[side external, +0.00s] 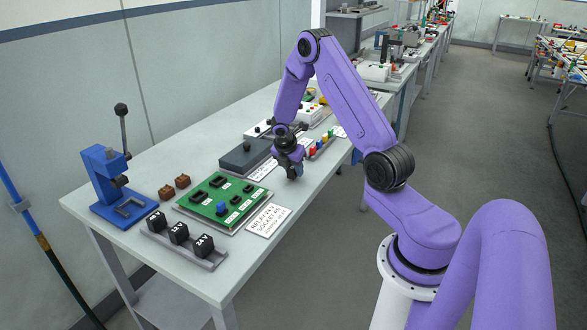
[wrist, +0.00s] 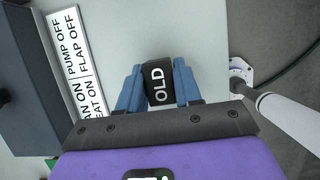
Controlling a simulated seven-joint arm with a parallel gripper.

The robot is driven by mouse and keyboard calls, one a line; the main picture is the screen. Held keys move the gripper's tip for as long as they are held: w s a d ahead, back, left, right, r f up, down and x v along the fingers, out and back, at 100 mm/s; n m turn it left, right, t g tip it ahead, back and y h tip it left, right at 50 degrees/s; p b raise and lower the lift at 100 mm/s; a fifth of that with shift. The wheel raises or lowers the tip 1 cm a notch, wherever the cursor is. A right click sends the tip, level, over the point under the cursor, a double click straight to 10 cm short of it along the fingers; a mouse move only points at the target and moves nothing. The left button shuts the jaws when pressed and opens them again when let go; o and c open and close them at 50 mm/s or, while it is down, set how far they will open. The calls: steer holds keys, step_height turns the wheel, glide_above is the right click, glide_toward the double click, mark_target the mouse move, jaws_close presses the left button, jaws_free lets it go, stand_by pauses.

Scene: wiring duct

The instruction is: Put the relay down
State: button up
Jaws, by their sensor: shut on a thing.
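My gripper (side external: 293,172) is over the front side of the bench, past the right end of the green board. The green board (side external: 238,197) carries several black sockets and one blue part (side external: 221,209).
A blue press (side external: 106,178), brown blocks (side external: 182,181), a white card (side external: 269,220) and a dark grey box (side external: 246,157) lie around. Bare bench top (wrist: 120,35) shows beside the label strip (wrist: 88,62).

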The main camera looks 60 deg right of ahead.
steer(key=o, duration=0.9)
steer(key=shift+f, duration=0.1)
steer(key=shift+o, duration=0.2)
steer(key=v, duration=1.2)
steer(key=s+a+r+m+t+y, duration=0.1)
steer(key=s+a+r, duration=0.15)
steer(key=a, duration=0.75)
steer(key=s+a+r+m+t+y, duration=0.15)
steer(key=s+a, duration=0.25)
steer(key=a, duration=0.6)
steer(key=s+a+r+m+g+y, duration=0.1)
steer(key=s+a, duration=0.3)
steer(key=s, duration=0.6)
steer(key=s+a+r+m+g+y, duration=0.1)
steer(key=s+a, duration=0.4)
steer(key=s, duration=0.6)
steer(key=shift+r+m, duration=0.4)
steer(key=shift+m, duration=0.05)
